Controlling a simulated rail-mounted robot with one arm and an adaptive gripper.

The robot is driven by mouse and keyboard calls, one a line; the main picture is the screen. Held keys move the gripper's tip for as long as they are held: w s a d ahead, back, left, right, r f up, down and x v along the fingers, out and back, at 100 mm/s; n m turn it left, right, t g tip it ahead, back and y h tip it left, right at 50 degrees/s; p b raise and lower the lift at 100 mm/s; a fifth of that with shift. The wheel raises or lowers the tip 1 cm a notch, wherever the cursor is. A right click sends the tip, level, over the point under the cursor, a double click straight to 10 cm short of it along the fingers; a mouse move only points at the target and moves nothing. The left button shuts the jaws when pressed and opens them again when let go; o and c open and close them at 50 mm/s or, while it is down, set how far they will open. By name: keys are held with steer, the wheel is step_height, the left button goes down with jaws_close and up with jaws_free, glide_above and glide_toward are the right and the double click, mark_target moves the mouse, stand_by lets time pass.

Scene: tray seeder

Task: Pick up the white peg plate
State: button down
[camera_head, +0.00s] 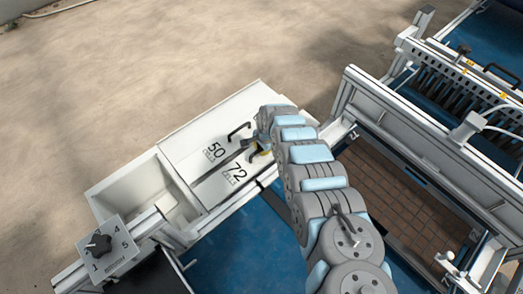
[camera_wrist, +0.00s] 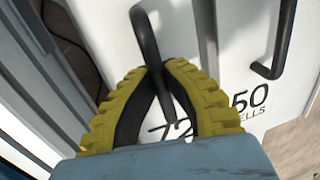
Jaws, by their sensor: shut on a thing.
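The white plate marked 72 (camera_head: 211,196) lies beside the white plate marked 50 (camera_head: 190,140) on the machine's end. No pegs show on either, so I cannot tell from the surface which has them. My gripper (camera_head: 257,150) is at the far right end of the 72 plate. In the wrist view my gripper's yellow fingers (camera_wrist: 165,72) are shut on the black handle (camera_wrist: 146,32) of the 72 plate (camera_wrist: 112,35). The handle's lower part is partly hidden by the fingers. I cannot tell whether the plate is lifted.
The 50 plate's black handle (camera_head: 238,130) stands close beside my gripper. An open white bin (camera_head: 118,184) and a numbered dial panel (camera_head: 106,250) are at the left. A metal frame (camera_head: 430,125) over a brown celled tray (camera_head: 400,190) is at the right. Sandy floor lies behind.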

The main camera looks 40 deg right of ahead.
steer(key=shift+r+p, duration=0.8)
steer(key=shift+r, duration=3.5)
steer(key=shift+d+r, duration=0.1)
steer(key=shift+r, duration=0.05)
